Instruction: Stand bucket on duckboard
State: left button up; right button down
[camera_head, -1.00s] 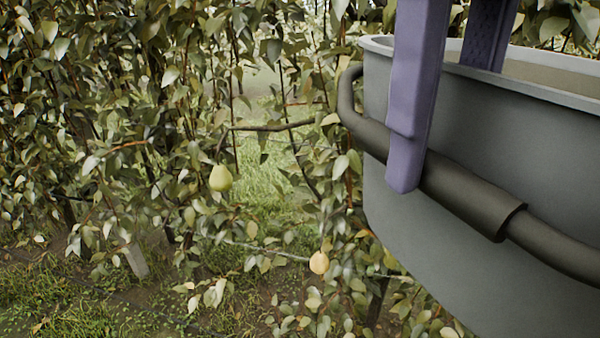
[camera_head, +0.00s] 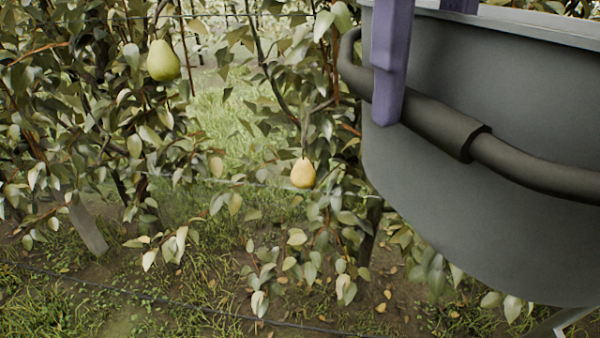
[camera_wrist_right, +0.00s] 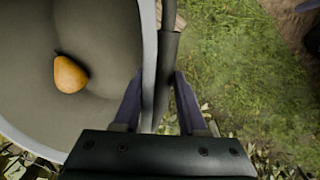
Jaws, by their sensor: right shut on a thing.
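The large grey bucket (camera_head: 470,190) fills the right side of the head view, held up off the ground. Its dark bar handle with a thick grip sleeve (camera_head: 440,122) runs along the near side. My right gripper (camera_head: 392,90) has one purple finger outside the bucket, over the handle; the other is mostly hidden behind the rim. In the right wrist view the gripper (camera_wrist_right: 158,80) straddles the bucket's rim (camera_wrist_right: 149,45), shut on its wall. One orange-yellow pear (camera_wrist_right: 70,74) lies inside the bucket. My left gripper is not in view. I cannot make out the duckboard.
Leafy pear branches stand close ahead and left, with a green pear (camera_head: 163,61) and a yellow pear (camera_head: 303,173) hanging. A post (camera_head: 88,228) stands at the left. A thin dark line (camera_head: 150,297) crosses the grassy ground. A pale bar (camera_head: 562,322) shows below the bucket.

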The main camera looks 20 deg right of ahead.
jog(key=w+a+f+n+b, duration=0.2)
jog(key=f+n+b, duration=0.1)
jog(key=f+b, duration=2)
jog(key=w+a+f+n+b, duration=0.15)
jog(key=f+b, duration=1.35)
jog(key=f, duration=1.7)
jog(key=s+f+n+b, duration=0.2)
jog(key=s+f+b, duration=0.1)
jog(key=f+b, duration=1.3)
jog(key=s+f+n+b, duration=0.2)
jog(key=s+f+b, duration=0.2)
jog(key=f+b, duration=1.2)
jog(key=s+f+n+t+b, duration=0.1)
jog(key=s+f+n+b, duration=0.2)
jog(key=f+b, duration=1.3)
notch_tip(320, 180, down, 22)
jog(key=shift+s+r+b, duration=0.2)
jog(key=shift+s+b, duration=0.1)
jog(key=shift+s, duration=0.2)
jog(key=shift+c, duration=2.3)
grip_release()
